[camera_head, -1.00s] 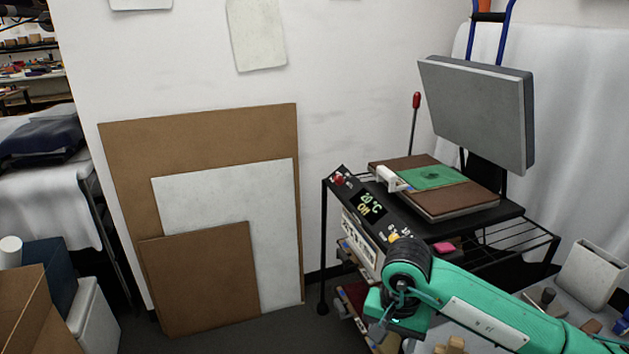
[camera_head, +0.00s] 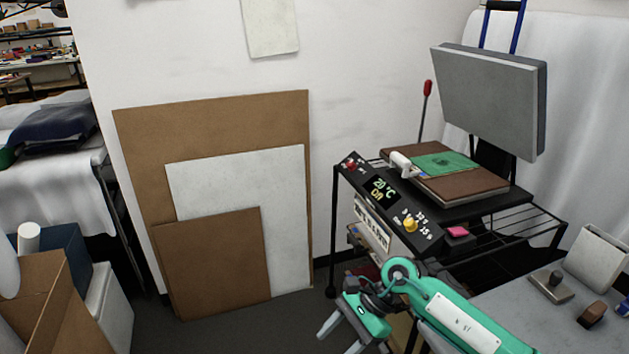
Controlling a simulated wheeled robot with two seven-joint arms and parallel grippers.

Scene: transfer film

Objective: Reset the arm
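My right arm comes in from the lower right, teal with a white label. Its gripper (camera_head: 342,338) is at the bottom centre, below the front of the heat press, pointing down and left. Two grey fingers show apart, with nothing seen between them; the lower tips run close to the frame's bottom edge. My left arm and gripper are not in view.
The heat press, its grey upper plate (camera_head: 490,100) raised, has a control panel (camera_head: 385,208) and a green sheet (camera_head: 445,164) on a brown board. Boards (camera_head: 210,265) lean on the wall. Cardboard boxes (camera_head: 40,310) stand at left. A grey table (camera_head: 520,310) is at right.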

